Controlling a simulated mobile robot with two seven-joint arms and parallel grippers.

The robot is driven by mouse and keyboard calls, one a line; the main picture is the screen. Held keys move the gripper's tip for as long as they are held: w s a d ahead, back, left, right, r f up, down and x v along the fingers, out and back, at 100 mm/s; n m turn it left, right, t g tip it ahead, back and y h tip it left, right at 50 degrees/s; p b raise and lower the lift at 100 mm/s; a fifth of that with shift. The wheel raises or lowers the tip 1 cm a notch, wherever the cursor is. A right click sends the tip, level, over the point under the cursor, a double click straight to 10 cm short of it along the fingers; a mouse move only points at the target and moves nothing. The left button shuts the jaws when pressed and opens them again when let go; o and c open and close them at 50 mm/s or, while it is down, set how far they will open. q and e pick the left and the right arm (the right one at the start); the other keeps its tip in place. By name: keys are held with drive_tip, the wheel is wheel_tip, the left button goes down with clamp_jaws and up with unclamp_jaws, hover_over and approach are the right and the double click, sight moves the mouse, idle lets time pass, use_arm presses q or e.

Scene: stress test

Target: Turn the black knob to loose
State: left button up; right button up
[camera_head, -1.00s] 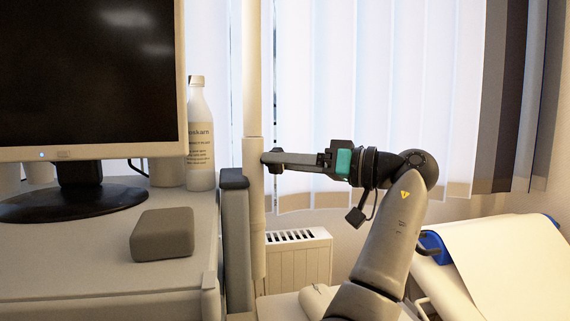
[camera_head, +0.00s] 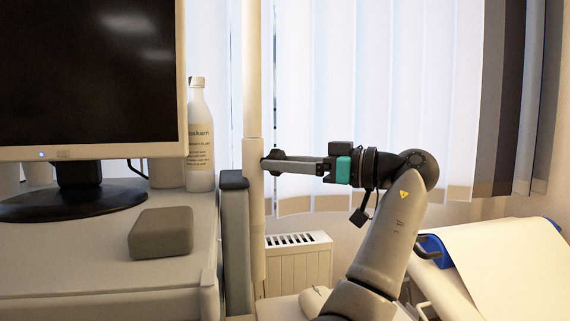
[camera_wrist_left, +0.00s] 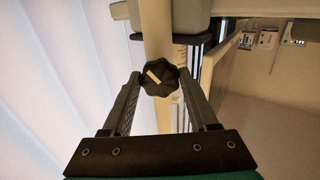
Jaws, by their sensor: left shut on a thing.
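The black knob (camera_wrist_left: 160,78) is lobed, with a pale bar mark on its face that lies aslant in the left wrist view. It sits on the side of a cream upright pole (camera_head: 253,190). My left gripper (camera_head: 270,163) reaches in level from the right, its fingertips at the pole. In the left wrist view its two fingers (camera_wrist_left: 160,82) stand either side of the knob and are shut on it. In the head view the fingertips mostly hide the knob. My right gripper is in neither view.
A cabinet top (camera_head: 70,265) at the left bears a monitor (camera_head: 90,80), a white bottle (camera_head: 200,140) and a grey block (camera_head: 161,232). A radiator (camera_head: 298,265) is below my gripper. Blinds (camera_head: 350,80) hang behind. A bed with a white cover (camera_head: 500,265) is at the right.

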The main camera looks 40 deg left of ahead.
use_arm(q)
drive_tip(key=o, duration=1.2)
drive_tip(key=shift+c, duration=0.2)
drive_tip(key=shift+o, duration=0.9)
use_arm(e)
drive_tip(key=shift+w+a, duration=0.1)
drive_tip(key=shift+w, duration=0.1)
use_arm(q)
drive_tip(key=shift+w+d, duration=0.1)
drive_tip(key=shift+d, duration=0.05)
drive_tip(key=p+v, duration=0.4)
drive_tip(key=v, duration=1.1)
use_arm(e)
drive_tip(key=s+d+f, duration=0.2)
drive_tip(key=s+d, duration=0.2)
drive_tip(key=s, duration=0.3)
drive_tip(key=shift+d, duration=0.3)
